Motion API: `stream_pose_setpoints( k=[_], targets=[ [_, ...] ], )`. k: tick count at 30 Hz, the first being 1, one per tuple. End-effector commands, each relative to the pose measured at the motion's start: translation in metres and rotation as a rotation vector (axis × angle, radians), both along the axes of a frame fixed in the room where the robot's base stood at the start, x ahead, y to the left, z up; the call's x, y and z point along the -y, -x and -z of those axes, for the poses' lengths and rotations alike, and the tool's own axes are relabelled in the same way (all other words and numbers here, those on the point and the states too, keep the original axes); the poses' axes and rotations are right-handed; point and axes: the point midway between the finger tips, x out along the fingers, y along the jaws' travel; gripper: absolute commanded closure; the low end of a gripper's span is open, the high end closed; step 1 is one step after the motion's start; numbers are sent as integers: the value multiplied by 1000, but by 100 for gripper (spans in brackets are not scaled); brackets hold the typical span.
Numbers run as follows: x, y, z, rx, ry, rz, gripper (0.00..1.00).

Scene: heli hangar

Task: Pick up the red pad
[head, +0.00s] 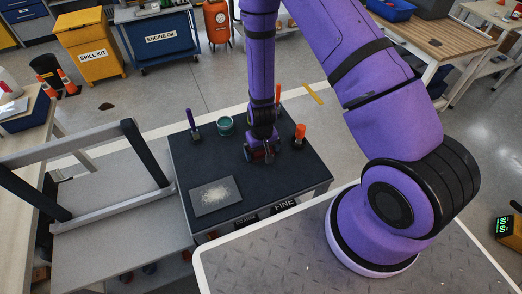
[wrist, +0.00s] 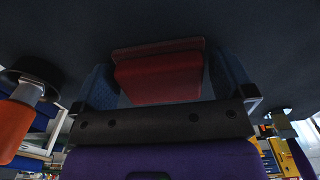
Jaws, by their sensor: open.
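The red pad (wrist: 160,78) shows in the wrist view as a red block with a darker, wider band along its upper edge in the picture. It lies between the two blue-faced fingers of my gripper (wrist: 165,85), one finger on each side. The gripper is open, and I cannot tell whether either finger touches the pad. In the head view my gripper (head: 262,155) points down at the dark tabletop (head: 220,165), and the pad is mostly hidden by it.
On the tabletop stand a teal round container (head: 225,126), a purple upright tool (head: 192,125) and an orange-handled tool (head: 299,134) close right of my gripper. A grey plate with pale powder (head: 216,196) lies at the front left. The table's front edge carries a FINE label (head: 285,205).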

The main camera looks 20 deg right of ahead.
Motion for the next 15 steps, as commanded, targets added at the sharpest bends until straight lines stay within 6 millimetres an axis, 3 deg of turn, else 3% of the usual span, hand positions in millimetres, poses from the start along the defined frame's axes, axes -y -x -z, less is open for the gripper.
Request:
stream_pose_setpoints(
  k=[2,6,15],
  targets=[
    [0,0,0,0,0,0,5],
    [0,0,0,0,0,0,34],
    [0,0,-1,0,0,0,39]
  ],
)
